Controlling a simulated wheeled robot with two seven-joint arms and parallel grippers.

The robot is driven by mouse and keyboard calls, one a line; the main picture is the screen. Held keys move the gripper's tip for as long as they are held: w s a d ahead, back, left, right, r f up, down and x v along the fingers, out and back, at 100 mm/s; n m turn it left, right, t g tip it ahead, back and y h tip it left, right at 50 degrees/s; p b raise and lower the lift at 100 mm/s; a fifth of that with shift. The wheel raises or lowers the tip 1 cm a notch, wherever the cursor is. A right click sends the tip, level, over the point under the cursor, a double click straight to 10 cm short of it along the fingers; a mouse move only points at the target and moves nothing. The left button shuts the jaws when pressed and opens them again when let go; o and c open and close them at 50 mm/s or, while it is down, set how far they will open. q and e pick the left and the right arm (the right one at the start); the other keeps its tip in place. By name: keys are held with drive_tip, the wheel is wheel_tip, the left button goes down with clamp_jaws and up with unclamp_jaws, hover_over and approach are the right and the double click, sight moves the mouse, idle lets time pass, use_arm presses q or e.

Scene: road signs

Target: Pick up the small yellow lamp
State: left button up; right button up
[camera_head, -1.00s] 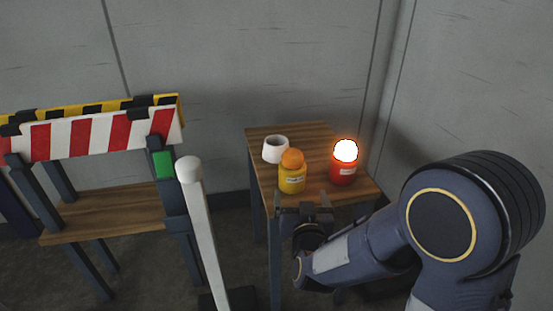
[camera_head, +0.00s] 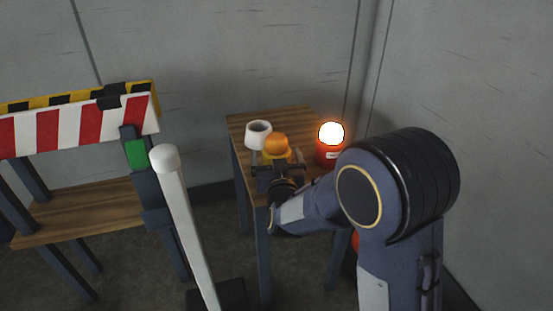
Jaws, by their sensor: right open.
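The small yellow lamp (camera_head: 276,144) has an orange dome and a yellow body, and stands upright on the small wooden table (camera_head: 240,122). My right gripper (camera_head: 277,157) is open at the lamp's near side, with one finger on each side of its body. The gripper hides the lower part of the lamp; I cannot tell whether the fingers touch it. My left gripper is out of view.
A lit red lamp (camera_head: 329,146) stands right of the yellow lamp, close to my forearm. A white ring-shaped object (camera_head: 258,133) sits just behind left. A white post (camera_head: 185,220) and a red-and-white striped barrier (camera_head: 85,125) stand left of the table.

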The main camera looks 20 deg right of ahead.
sight(278, 152)
drive_tip(key=shift+c, duration=0.2)
drive_tip(key=c, duration=1.2)
drive_tip(key=shift+r, duration=0.1)
drive_tip(key=shift+r+p, duration=0.35)
drive_tip(key=shift+r, duration=0.2)
wheel_tip(278, 152, up, 3)
drive_tip(key=shift+s+f+p, duration=0.1)
drive_tip(key=shift+p, duration=0.55)
drive_tip(key=s+r+p, duration=0.1)
drive_tip(key=r, duration=0.1)
drive_tip(key=s+r+p, duration=0.1)
drive_tip(key=s+r, duration=0.1)
drive_tip(key=s+a+r+p, duration=0.1)
drive_tip(key=shift+s+r+p, duration=0.3)
drive_tip(key=shift+s+r, duration=0.05)
drive_tip(key=shift+r, duration=0.05)
drive_tip(key=s+a+r+p, duration=0.1)
drive_tip(key=s+r+p, duration=0.2)
drive_tip(key=s, duration=0.6)
drive_tip(key=shift+a, duration=0.2)
